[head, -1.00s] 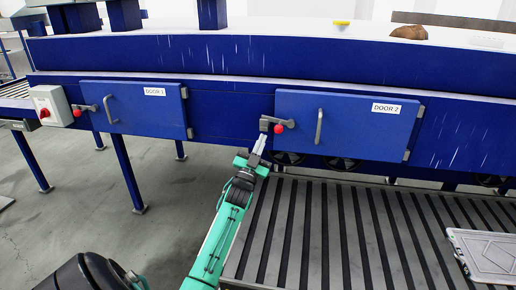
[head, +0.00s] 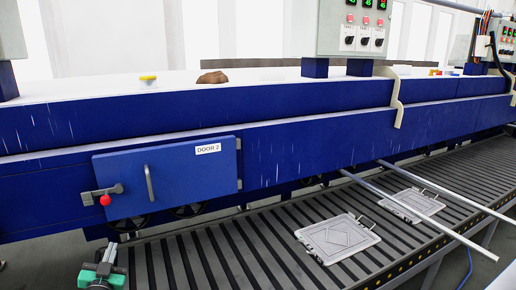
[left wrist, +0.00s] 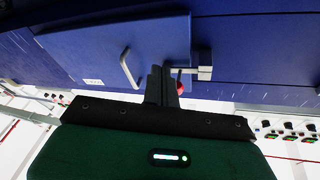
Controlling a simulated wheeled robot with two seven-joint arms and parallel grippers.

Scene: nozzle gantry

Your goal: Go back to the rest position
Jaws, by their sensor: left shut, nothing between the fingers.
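My left gripper (head: 110,250) is at the lower left of the head view, below the latch of Door 2. In the left wrist view its fingers (left wrist: 162,76) are shut and empty. Door 2 (head: 180,180) is a blue panel lying flush in the blue machine, closed. It has a grey bar handle (head: 149,184) and a grey latch with a red knob (head: 105,200). In the left wrist view, the door (left wrist: 100,50) appears upside down, and the red knob (left wrist: 180,87) is partly hidden behind the fingers. My right gripper is not in view.
A slatted roller conveyor (head: 215,255) runs below the machine. Two grey plates (head: 338,238) (head: 413,203) lie on it, with metal rails (head: 425,215) across it. A control box (head: 357,28) stands above. A yellow button (head: 148,80) and brown lump (head: 212,77) sit on the machine top.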

